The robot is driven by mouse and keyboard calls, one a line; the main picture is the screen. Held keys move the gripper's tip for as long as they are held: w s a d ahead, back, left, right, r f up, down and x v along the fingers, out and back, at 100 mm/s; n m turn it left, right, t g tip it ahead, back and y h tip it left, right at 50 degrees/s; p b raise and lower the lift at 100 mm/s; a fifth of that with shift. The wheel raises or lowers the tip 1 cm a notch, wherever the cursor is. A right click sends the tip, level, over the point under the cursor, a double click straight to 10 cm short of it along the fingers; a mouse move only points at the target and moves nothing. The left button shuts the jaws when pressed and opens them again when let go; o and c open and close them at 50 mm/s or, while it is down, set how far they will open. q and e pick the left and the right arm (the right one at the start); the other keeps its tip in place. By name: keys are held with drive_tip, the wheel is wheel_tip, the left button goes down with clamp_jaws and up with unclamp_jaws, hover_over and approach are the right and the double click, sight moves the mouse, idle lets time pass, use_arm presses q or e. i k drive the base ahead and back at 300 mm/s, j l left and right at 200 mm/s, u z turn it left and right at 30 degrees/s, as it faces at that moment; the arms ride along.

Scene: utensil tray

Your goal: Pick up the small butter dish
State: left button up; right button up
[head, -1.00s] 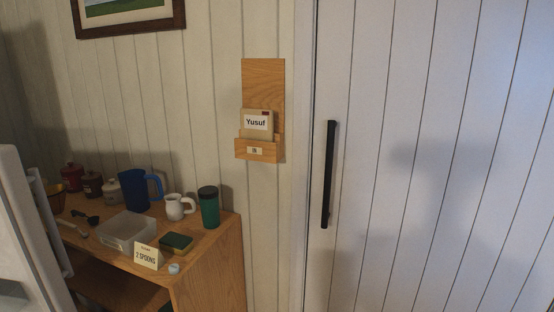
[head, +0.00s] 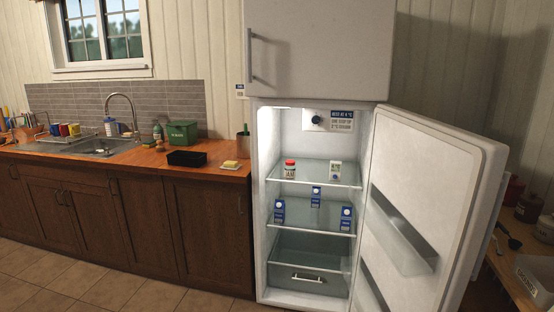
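A small yellow block on a pale base (head: 231,165) lies at the right end of the wooden counter, close to the fridge. It may be the small butter dish, but it is too small to be sure. Neither of my grippers shows in the head view.
The fridge (head: 262,200) stands open, its door (head: 440,160) swung right. Inside are a red-lidded jar (head: 290,168) and several blue-and-white cartons (head: 316,197). A black tray (head: 187,158), green box (head: 182,133) and utensil cup (head: 243,146) stand on the counter (head: 130,157). Tiled floor in front is clear.

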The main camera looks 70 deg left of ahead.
sight(233, 165)
drive_tip(key=j+u, duration=0.1)
drive_tip(key=u, duration=1.8)
